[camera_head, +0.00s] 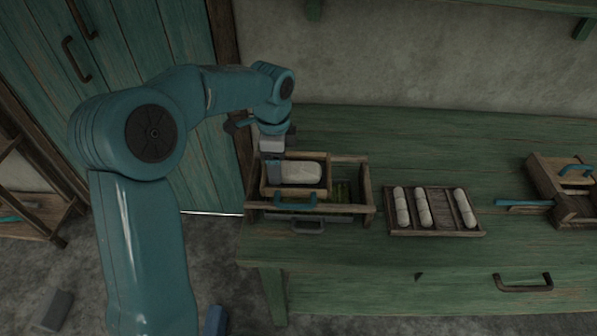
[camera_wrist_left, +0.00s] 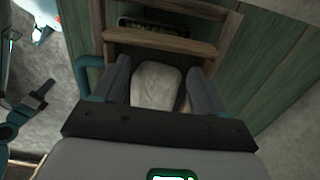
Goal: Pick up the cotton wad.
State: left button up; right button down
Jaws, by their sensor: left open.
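The cotton wad (camera_head: 302,172) is a pale, rounded block lying in a small wooden tray (camera_head: 325,187) with a blue handle, set in the left of a larger wooden crate. My left gripper (camera_head: 273,170) points down at the left end of the wad, partly hiding that end. In the left wrist view, the wad (camera_wrist_left: 156,86) shows between the two open grey fingers (camera_wrist_left: 157,84). A gap shows beside it, clearer on the right; the wad's lower end is hidden by the gripper body. My right gripper is not seen in the head view.
The crate (camera_head: 370,190) stands at the left end of the green table (camera_head: 420,130). A tray (camera_head: 433,234) with several pale rolls lies to its right. Farther right is a wooden box (camera_head: 547,180) with blue handles. Clear tabletop lies behind the roll tray.

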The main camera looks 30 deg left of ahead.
pick_arm(q)
jog(key=shift+f, duration=0.8)
jog(key=shift+s, duration=0.1)
jog(key=c, duration=0.9)
jog(key=shift+o, duration=0.2)
notch_tip(320, 180, up, 20)
jog(key=p, duration=0.3)
